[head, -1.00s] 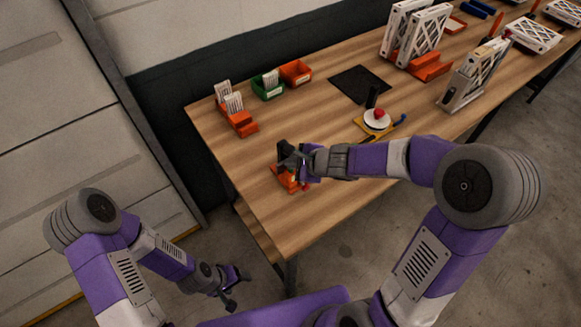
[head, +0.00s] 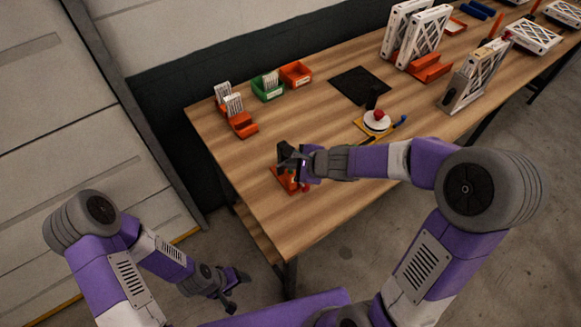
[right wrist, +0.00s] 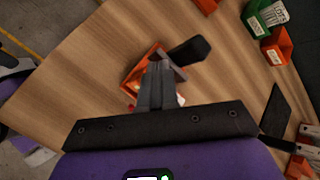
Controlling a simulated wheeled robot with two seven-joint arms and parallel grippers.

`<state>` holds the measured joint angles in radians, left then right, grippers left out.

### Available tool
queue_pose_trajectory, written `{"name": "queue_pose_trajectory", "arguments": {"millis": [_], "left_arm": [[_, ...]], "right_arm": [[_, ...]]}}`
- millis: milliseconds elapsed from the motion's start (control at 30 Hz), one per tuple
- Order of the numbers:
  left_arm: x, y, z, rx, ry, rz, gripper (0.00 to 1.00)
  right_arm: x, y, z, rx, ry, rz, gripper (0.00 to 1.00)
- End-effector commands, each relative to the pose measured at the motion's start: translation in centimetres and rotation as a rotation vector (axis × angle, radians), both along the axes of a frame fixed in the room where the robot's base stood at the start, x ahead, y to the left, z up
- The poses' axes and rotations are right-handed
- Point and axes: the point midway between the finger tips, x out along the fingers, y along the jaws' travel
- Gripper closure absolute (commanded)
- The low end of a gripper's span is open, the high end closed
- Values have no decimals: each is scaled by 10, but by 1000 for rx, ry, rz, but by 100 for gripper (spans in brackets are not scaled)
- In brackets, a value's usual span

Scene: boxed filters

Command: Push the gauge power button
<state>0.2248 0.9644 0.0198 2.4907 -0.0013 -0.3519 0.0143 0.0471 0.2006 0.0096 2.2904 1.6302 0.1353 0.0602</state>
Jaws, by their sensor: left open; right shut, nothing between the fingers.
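My right gripper (head: 289,162) is shut and empty, low over an orange holder (head: 284,181) near the table's front left corner. In the right wrist view, the shut fingers (right wrist: 158,68) overlap the orange holder (right wrist: 134,80), and a flat black piece (right wrist: 189,50) sticks out beside them. The fingers and hand hide most of what is in the holder, so I cannot make out the gauge's button. I cannot tell whether the fingertips touch anything. My left gripper (head: 236,288) is open and empty, below the table edge at the lower left.
On the wooden table (head: 235,160), orange bins (head: 295,73) and a green bin (head: 267,87) stand at the back left. A black mat (head: 358,84) and a yellow fixture with a red knob (head: 378,115) lie further right. White-framed filters (head: 427,37) stand beyond.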

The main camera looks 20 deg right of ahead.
Motion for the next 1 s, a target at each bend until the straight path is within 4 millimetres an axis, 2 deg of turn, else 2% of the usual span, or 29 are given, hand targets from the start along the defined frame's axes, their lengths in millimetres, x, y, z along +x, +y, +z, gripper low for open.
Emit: {"name": "queue_pose_trajectory", "arguments": {"millis": [333, 833, 1000], "left_arm": [[0, 0, 5, 0, 0, 0, 30], [0, 0, 53, 0, 0, 0, 30], [0, 0, 59, 0, 0, 0, 30]], "right_arm": [[0, 0, 5, 1, 0, -1, 100], [0, 0, 55, 0, -1, -1, 100], [0, 0, 62, 0, 0, 0, 100]]}}
